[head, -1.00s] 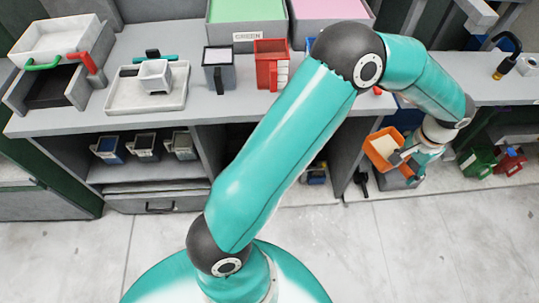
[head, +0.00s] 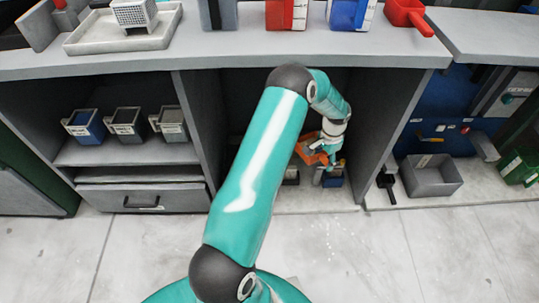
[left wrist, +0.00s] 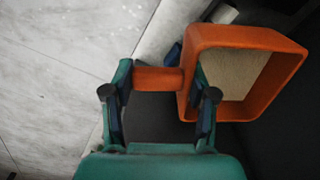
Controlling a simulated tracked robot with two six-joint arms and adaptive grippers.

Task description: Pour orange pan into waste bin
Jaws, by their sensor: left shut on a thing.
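My left gripper (left wrist: 160,95) is shut on the handle of the orange pan (left wrist: 290,72). In the left wrist view the pan's inside shows a flat, pale beige surface, like a filling. No bin is marked as waste; an open grey bin (head: 447,187) stands on the floor to the right. My right gripper is not in view.
The counter (head: 200,58) overhangs the bay, with a side panel (head: 388,125) at right. A dark container (head: 291,177) is beside the blue bin. Several small bins (head: 124,122) stand on the left shelf. A black-handled tool (head: 387,183) is near the grey bin. The front floor is open.

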